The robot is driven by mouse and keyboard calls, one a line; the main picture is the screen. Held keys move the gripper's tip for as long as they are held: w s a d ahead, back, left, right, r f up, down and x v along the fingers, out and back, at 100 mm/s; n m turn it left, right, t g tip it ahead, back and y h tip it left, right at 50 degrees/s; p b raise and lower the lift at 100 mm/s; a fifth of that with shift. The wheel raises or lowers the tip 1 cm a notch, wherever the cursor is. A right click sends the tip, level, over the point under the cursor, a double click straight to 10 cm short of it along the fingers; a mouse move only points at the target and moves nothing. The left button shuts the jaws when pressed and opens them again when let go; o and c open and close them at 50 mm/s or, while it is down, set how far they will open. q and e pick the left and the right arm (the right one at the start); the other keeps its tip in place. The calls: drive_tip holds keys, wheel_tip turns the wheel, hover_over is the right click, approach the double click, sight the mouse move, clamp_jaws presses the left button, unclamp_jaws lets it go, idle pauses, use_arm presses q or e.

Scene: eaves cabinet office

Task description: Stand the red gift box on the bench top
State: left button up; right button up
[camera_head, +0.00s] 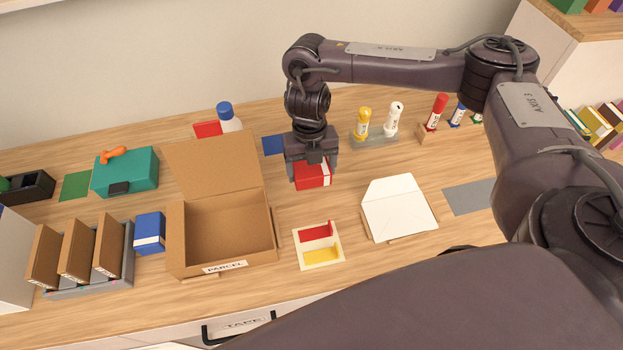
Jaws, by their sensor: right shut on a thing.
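The red gift box (313,177) with a pale band is under my right gripper (312,164), behind the small white tray. My right gripper points down, its fingers shut on the box, and it covers the box's upper part. I cannot tell whether the box touches the wooden bench top (365,276) or is held just above it. My left gripper is not in view.
An open cardboard parcel box (222,262) stands left of the gift box. A white tray (301,262) with red and yellow parts and a white envelope (398,212) lie in front. Glue bottles (364,122) stand behind right. A blue box (150,232) stands at the left.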

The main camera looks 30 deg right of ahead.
sight(311, 177)
wheel_tip(311, 177, down, 3)
drive_tip(key=shift+f+b, duration=0.15)
drive_tip(key=shift+b, duration=0.25)
drive_tip(key=shift+f, duration=0.5)
drive_tip(key=shift+f, duration=0.15)
drive_tip(key=o, duration=1.1)
drive_tip(key=shift+c, duration=0.2)
